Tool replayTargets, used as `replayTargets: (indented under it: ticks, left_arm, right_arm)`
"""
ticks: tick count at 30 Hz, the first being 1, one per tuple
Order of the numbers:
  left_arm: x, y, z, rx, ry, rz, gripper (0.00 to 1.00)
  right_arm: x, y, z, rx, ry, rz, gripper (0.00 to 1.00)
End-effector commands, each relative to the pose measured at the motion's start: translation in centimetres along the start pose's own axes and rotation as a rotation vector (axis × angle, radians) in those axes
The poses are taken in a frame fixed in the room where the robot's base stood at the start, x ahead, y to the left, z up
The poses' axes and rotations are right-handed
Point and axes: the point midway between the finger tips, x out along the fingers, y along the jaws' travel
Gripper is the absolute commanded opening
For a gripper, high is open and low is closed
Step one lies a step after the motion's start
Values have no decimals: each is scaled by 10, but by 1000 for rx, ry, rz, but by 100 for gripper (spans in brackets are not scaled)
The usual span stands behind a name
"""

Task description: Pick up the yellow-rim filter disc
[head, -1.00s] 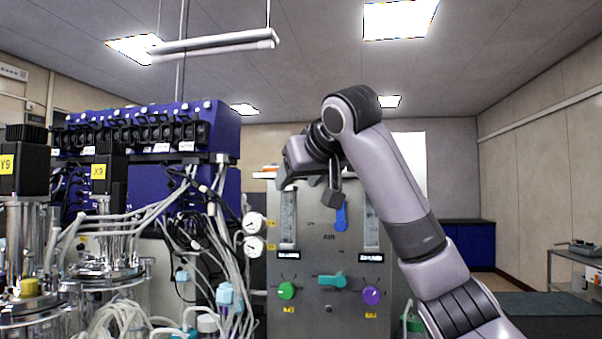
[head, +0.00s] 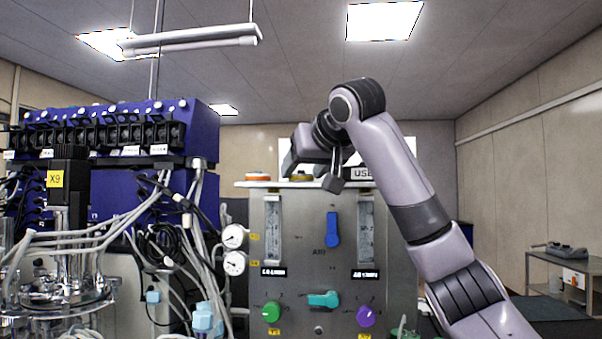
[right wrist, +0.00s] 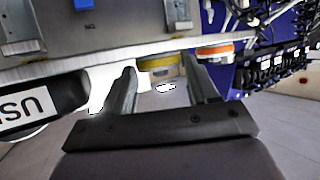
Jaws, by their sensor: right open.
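The yellow-rim filter disc (head: 301,178) lies on the top shelf of the grey control panel, partly behind my right gripper in the head view. The right wrist view shows it (right wrist: 160,64) at the shelf edge, seen between the two fingers. My right gripper (head: 334,182) is open and empty, in front of the panel top. In the right wrist view its fingers (right wrist: 163,76) point towards the disc, and it does not hold it. My left gripper is not in view.
An orange-rim disc (head: 258,177) lies on the same shelf, left of the yellow one. A labelled dark item (right wrist: 35,98) is on the other side. The grey panel (head: 290,250) carries gauges and knobs. Tubes and a blue pump rack (head: 130,190) stand left.

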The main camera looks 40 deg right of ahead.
Motion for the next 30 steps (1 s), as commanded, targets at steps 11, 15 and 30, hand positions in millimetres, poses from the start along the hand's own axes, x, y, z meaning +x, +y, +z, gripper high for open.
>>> replayTargets:
  ticks: [11,15,30]
  left_arm:
    - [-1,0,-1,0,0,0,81]
    - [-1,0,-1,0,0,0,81]
    - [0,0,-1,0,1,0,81]
  right_arm:
    - [7,0,0,0,1,-1,39]
    - [7,0,0,-1,1,0,23]
    - [4,-1,-8,1,3,-1,23]
